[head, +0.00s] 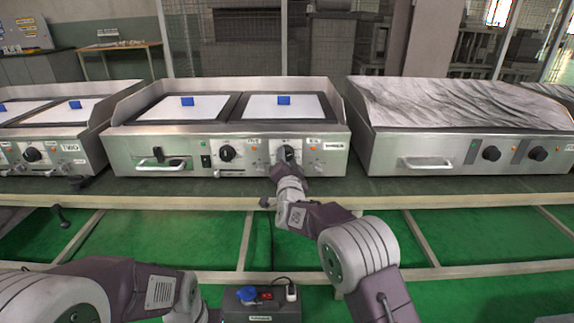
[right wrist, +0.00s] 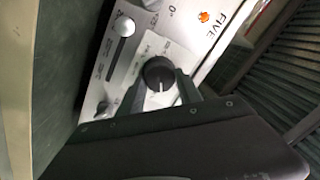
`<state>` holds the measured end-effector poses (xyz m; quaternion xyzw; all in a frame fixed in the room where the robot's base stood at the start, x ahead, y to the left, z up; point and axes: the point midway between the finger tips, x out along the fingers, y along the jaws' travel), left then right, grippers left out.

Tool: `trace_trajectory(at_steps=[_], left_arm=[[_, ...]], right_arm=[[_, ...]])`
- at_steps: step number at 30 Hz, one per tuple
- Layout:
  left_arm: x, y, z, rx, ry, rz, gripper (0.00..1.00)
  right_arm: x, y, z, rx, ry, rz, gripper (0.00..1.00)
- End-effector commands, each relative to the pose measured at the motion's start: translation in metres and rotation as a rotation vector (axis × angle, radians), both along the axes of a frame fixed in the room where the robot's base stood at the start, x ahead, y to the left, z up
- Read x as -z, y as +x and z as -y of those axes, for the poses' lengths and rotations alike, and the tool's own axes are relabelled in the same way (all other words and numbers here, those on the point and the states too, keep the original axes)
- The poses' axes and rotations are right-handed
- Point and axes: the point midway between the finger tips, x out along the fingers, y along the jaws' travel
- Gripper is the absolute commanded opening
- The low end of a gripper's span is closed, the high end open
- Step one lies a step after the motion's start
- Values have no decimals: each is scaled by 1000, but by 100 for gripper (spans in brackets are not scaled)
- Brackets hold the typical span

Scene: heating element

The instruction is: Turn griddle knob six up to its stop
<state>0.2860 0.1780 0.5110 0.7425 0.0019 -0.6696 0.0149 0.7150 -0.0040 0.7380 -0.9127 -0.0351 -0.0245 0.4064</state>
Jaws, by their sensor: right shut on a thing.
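Griddle knob six (head: 289,152) is a round black knob on the steel front of the middle griddle, just left of the label SIX (head: 314,141). My right gripper (head: 288,162) reaches it from below and is shut on it. In the right wrist view the black knob (right wrist: 158,72) shows between my dark fingers, with a pale pointer line on its face; the gripper body hides part of the panel. The label FIVE (right wrist: 217,25) also shows there. My left arm shows at the bottom left of the head view, but its gripper fingers are not visible.
Another black knob (head: 227,152) is left of knob six on the same panel. A griddle with a handle (head: 428,163) stands to the right, another to the left.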

Motion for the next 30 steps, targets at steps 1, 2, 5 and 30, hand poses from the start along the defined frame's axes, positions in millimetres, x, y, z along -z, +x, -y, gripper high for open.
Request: trace_trajectory(at_steps=[1, 2, 5, 30], left_arm=[[8, 0, 0, 0, 0, 0, 36], [10, 0, 0, 0, 0, 0, 36], [17, 0, 0, 0, 0, 0, 36], [72, 0, 0, 0, 0, 0, 36]], right_arm=[[3, 0, 0, 0, 42, 2, 1], [3, 0, 0, 1, 71, 2, 1], [4, 0, 0, 0, 166, 3, 1], [7, 0, -1, 1, 965, 0, 1]])
